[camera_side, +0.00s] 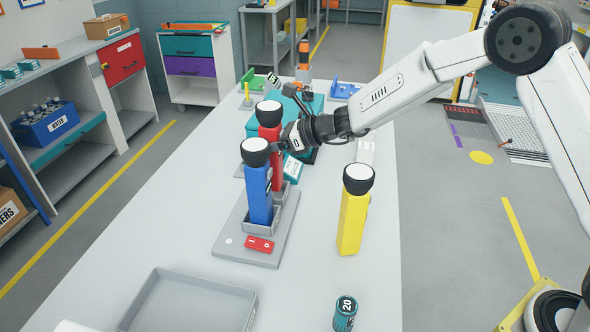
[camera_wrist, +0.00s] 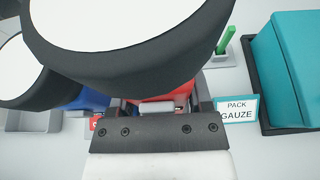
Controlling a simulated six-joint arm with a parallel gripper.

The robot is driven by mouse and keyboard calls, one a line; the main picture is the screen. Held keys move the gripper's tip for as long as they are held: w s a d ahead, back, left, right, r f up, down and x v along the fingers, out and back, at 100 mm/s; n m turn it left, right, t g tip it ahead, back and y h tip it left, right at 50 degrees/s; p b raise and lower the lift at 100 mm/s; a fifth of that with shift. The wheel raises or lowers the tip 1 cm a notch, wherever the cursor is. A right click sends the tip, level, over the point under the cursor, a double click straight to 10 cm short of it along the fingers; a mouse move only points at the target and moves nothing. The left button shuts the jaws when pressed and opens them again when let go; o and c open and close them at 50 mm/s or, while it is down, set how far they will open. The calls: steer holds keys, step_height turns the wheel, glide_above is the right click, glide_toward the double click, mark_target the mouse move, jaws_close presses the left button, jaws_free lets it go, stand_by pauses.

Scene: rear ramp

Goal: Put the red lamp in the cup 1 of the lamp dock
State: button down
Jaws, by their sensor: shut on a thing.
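The red lamp (camera_side: 277,172), with a black head and white lens, stands upright over the far part of the grey lamp dock (camera_side: 236,245). My gripper (camera_side: 280,146) is shut on its body below the head. In the wrist view, the lamp head covers much of the picture, and the red body (camera_wrist: 165,98) shows between the fingers (camera_wrist: 163,106). The blue lamp (camera_side: 258,195) stands upright in the dock's near cup, just in front of the red one. The red lamp's lower end is partly hidden, so I cannot tell whether it is seated in the far cup.
A yellow lamp (camera_side: 353,218) stands right of the dock. A teal box (camera_wrist: 292,75) and a gauze sign (camera_wrist: 238,110) are close behind. A grey tray (camera_side: 190,302) and a teal battery (camera_side: 345,313) lie in front. The table between dock and yellow lamp is clear.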

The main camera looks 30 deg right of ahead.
mark_target(281, 152)
steer(key=shift+w+f, duration=0.15)
steer(key=shift+f, duration=0.75)
steer(key=shift+w+f, duration=0.1)
steer(key=shift+f, duration=0.9)
jaws_free()
steer(key=shift+f, duration=0.1)
steer(key=shift+s+d+r, duration=0.25)
steer(key=shift+s+r, duration=0.05)
steer(key=shift+r, duration=0.05)
steer(key=v, duration=1.1)
